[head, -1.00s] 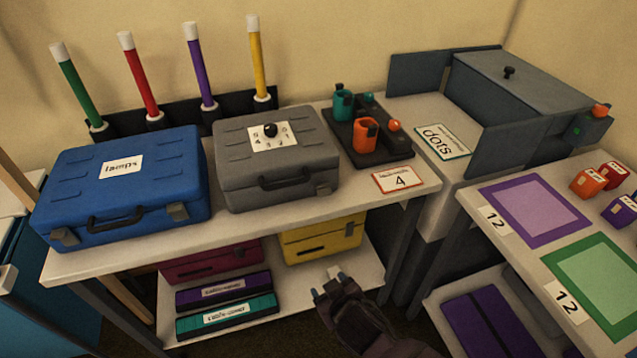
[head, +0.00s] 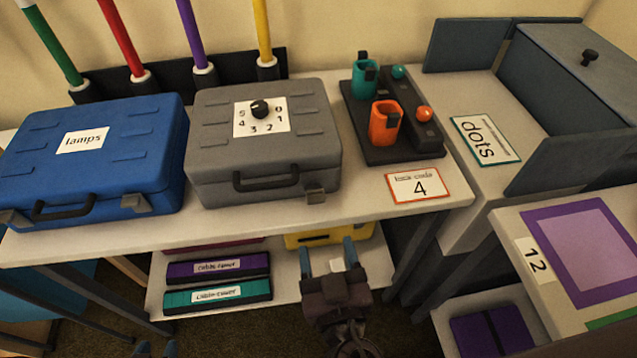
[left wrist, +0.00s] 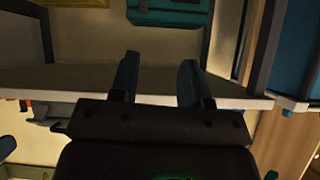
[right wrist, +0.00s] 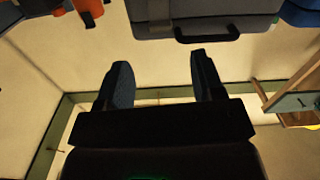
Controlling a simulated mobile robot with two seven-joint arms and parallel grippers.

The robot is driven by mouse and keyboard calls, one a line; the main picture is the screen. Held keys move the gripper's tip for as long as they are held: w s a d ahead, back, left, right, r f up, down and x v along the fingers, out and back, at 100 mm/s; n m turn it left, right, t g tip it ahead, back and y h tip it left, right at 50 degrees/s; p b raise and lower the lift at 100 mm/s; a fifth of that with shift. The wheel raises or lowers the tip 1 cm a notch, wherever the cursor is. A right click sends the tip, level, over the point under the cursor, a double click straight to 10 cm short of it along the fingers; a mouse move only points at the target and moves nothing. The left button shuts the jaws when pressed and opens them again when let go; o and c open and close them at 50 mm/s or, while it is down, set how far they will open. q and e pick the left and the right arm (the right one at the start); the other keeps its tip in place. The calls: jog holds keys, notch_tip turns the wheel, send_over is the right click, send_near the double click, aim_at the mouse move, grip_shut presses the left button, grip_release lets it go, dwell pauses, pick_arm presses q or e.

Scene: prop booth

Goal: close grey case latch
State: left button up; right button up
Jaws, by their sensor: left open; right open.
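The grey case (head: 225,160) stands closed on the table, with a dark knob and number dial (head: 260,113) on its lid. Its latch (head: 315,194) is at the front, right of the handle, and appears to stick out from the case. My right gripper (head: 329,258) is open and empty, in front of the table edge and below the latch, apart from it. The right wrist view shows the grey case (right wrist: 245,18) beyond the open fingers. My left gripper (head: 157,348) is open, low at the bottom edge; the left wrist view (left wrist: 160,62) shows its fingers empty.
The blue case (head: 90,160) stands close left of the grey case. The lower shelf holds purple (head: 190,270) and teal (head: 185,299) cases.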

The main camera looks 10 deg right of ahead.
aim_at(316, 198)
jog(key=shift+m, duration=0.6)
jog(key=w+p, duration=0.1)
jog(key=w, duration=0.8)
jog(key=shift+w, duration=0.75)
